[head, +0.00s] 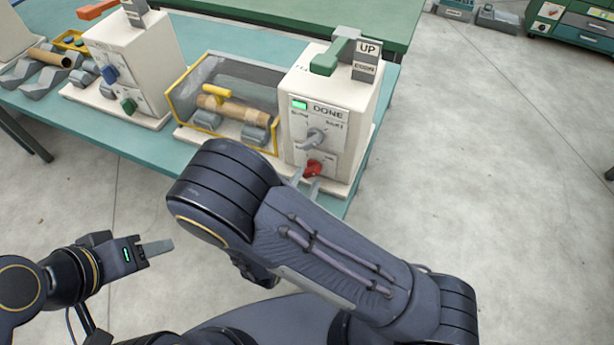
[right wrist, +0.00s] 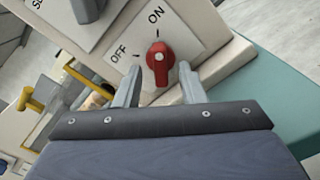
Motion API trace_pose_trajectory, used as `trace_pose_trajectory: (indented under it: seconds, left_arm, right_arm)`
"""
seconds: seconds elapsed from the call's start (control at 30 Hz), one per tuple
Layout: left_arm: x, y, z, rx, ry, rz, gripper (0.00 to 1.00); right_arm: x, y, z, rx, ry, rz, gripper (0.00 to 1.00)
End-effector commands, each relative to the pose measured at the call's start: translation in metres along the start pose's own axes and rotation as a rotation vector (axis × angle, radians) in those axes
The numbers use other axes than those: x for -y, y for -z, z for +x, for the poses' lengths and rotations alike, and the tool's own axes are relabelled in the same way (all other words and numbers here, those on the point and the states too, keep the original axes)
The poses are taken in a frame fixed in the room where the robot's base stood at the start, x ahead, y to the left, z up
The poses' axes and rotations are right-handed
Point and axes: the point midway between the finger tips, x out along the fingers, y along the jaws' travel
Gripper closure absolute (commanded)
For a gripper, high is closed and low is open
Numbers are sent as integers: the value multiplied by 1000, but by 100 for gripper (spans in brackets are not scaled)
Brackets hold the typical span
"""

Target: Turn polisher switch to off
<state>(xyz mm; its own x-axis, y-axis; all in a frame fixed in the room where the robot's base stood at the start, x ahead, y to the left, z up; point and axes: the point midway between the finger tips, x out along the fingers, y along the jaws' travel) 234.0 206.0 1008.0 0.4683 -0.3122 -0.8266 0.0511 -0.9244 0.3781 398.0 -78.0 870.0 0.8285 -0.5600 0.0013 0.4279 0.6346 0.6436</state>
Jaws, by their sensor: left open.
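The polisher switch is a red knob (head: 313,168) low on the front of the white machine (head: 352,100) at the right of the bench. In the right wrist view the red knob (right wrist: 160,62) has OFF printed at its left and ON above. My right arm partly covers the fingers in the head view. My left gripper (head: 160,247) is open and empty, low at the left, away from the bench.
Above the red knob sits a grey selector knob (head: 316,137) below a DONE display. A yellow-framed clear guard (head: 225,90) over a roll stands to the left. Another white machine (head: 130,60) is further left. The floor at the right is clear.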

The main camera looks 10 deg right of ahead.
Motion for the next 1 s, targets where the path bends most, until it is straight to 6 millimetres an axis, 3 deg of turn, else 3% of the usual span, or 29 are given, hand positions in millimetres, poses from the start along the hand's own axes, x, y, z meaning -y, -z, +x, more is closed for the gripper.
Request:
trace_pose_trajectory:
  seconds: [0.13,0.4,0.7,1.0]
  left_arm:
    - [-1,1,-2,0,0,0,52]
    - [-1,1,-2,0,0,0,52]
    - [-1,1,-2,0,0,0,52]
    - [-1,1,-2,0,0,0,52]
  right_arm:
    - [0,0,11,0,1,-1,64]
    - [0,0,12,-1,1,-1,64]
    - [0,0,12,-1,1,-1,100]
    - [0,0,12,-1,1,-24,100]
